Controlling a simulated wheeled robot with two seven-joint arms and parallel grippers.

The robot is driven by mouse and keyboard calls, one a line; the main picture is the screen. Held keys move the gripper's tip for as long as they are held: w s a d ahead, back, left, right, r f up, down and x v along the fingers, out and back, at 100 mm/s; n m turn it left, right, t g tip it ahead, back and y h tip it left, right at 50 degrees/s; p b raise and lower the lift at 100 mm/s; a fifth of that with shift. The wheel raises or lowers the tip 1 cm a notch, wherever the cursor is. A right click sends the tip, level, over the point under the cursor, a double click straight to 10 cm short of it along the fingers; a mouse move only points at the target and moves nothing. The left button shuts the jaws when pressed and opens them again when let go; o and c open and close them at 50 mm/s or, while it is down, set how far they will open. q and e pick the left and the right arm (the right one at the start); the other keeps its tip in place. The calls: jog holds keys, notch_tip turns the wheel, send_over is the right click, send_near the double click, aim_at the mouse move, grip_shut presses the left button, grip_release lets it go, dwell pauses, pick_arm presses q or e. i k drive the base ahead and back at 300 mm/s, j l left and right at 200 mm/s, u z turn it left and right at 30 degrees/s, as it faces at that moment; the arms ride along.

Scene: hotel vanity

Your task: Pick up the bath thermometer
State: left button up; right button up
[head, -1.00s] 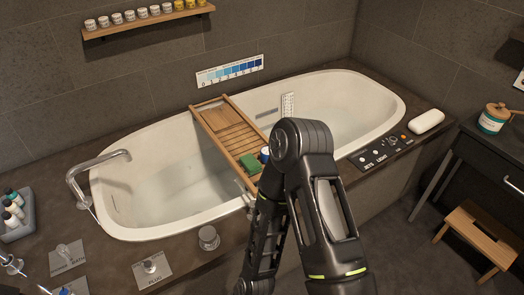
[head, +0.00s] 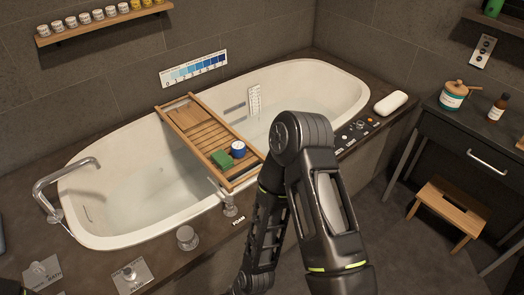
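I cannot pick out the bath thermometer for certain. A white strip with small markings (head: 254,101) is on the inner far wall of the bathtub, but it may be a fixed scale. A small blue and white round item (head: 238,149) and a green block (head: 221,159) sit on the wooden bath tray (head: 190,121) across the tub. One of my arms bends up in front of the tub's near rim, and its lower part runs down out of the picture. Neither gripper shows.
The white bathtub (head: 110,213) has a dark surround with a knob (head: 187,238) and a control panel (head: 355,131). A white bar (head: 391,103) lies at the right end. A dark side table (head: 473,140) and wooden stool (head: 450,207) stand right.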

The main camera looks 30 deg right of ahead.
aim_at(238, 146)
jog(key=z, duration=1.75)
jog(key=i+l, duration=0.1)
jog(key=i, duration=0.15)
jog(key=i+l, duration=0.15)
jog(key=i, duration=0.15)
